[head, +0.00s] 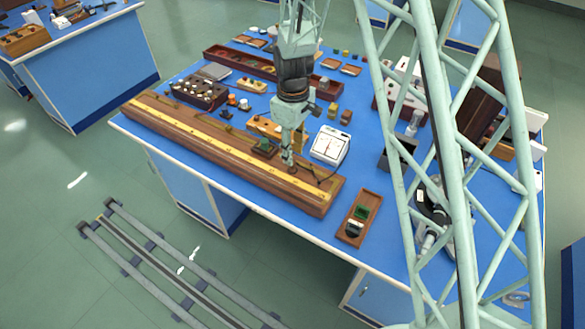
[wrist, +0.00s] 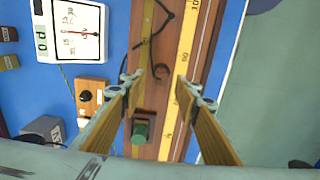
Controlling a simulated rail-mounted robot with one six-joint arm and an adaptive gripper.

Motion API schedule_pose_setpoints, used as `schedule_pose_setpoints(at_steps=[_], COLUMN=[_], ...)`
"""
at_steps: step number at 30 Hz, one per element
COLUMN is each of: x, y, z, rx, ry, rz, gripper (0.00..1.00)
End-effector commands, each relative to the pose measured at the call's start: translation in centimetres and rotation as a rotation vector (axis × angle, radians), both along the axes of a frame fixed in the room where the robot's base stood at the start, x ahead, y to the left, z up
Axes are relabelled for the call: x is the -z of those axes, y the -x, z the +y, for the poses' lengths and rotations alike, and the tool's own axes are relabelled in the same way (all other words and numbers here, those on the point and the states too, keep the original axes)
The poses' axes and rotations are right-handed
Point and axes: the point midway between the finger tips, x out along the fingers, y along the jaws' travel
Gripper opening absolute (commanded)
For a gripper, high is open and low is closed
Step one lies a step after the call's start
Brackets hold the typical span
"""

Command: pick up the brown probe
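A long wooden potentiometer board with yellow scale strips (head: 230,148) lies along the front edge of the blue bench. My gripper (head: 289,162) points down over its right part. In the wrist view my gripper (wrist: 160,76) is open, its two fingers apart above the board (wrist: 172,50). In the head view the probe is too small to make out surely at the gripper tip.
A green-topped block (wrist: 140,131) sits on the board close to the left finger. A white meter (head: 330,145) stands behind the board, and a wooden tray (head: 351,231) lies to its right. Several small boxes crowd the bench behind.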

Motion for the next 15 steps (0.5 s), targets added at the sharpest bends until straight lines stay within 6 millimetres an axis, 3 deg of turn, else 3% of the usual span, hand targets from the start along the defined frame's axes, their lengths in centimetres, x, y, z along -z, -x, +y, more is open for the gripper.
schedule_pose_setpoints(at_steps=[15], x=[0.76], y=[0.03], z=[-0.01], rx=[0.000], ry=[0.000], rz=[0.000], gripper=[0.30])
